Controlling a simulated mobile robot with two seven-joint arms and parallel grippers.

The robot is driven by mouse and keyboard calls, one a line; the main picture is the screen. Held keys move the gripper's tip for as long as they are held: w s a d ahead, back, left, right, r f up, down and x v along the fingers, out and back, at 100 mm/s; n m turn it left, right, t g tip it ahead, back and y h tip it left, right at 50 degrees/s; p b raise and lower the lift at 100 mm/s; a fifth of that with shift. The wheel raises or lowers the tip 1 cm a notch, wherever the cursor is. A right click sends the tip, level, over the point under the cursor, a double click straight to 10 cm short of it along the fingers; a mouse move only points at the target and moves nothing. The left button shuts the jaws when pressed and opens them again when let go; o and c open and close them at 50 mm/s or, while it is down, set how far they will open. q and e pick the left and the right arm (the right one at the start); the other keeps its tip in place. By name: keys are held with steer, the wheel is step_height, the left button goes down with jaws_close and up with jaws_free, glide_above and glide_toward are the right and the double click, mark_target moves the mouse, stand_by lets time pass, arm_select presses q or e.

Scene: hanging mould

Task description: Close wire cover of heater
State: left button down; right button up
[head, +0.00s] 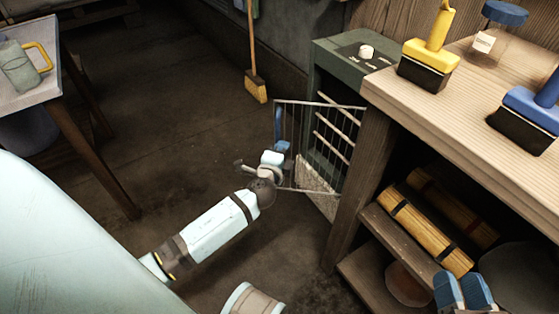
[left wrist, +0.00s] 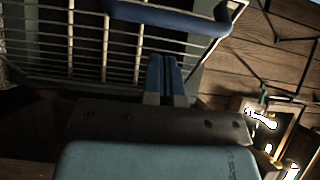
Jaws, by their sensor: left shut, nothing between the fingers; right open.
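The green heater (head: 340,58) stands beside the wooden bench, with pale bars inside. Its wire cover (head: 318,108) stands swung out from the heater front, open. A blue handle (head: 278,122) sits on the cover's outer left edge. My left gripper (head: 283,147) is shut and empty, close beside the handle. In the left wrist view the shut fingers (left wrist: 166,75) point at the wire cover (left wrist: 85,45), just below the blue handle (left wrist: 170,18); I cannot tell if they touch. My right gripper (head: 463,291) is open and empty, low in front of the bench shelves.
The bench (head: 480,115) holds a yellow brush (head: 430,55), a blue brush (head: 535,110) and a jar (head: 495,35). Yellow rolls (head: 425,230) lie on its shelf (head: 395,235). A broom (head: 254,80) leans behind. A table (head: 55,75) stands left. Floor between is clear.

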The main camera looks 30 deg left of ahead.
arm_select(q)
steer(key=shift+w+a, duration=0.35)
steer(key=shift+a, duration=0.25)
steer(key=shift+w+a, duration=0.3)
steer(key=shift+a, duration=0.25)
arm_select(e)
steer(key=shift+f, duration=0.45)
steer(key=shift+r, duration=0.1)
